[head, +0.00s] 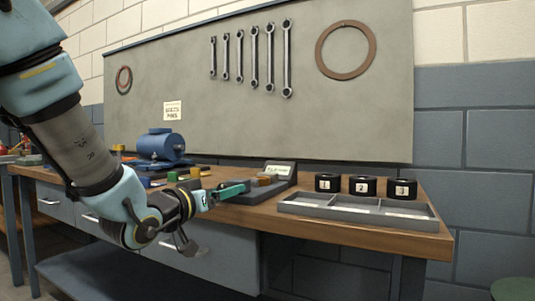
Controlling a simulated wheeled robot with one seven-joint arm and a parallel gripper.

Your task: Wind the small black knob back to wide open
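I cannot make out a small black knob for certain; it is too small or hidden behind my arm. A blue rounded casing (160,145) stands on the wooden bench, behind my wrist. My gripper (236,190) is above the front part of the bench, to the right of the casing, and points right. A green part shows at its end, and I cannot tell whether this is a finger or a held thing. The finger gap is not clear.
A grey stand with a small sign (280,169) is right of my gripper. Three black numbered pots (362,186) stand behind a grey divided tray (398,224). Small coloured blocks (172,177) lie near the casing. Spanners (269,57) hang on the wall panel.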

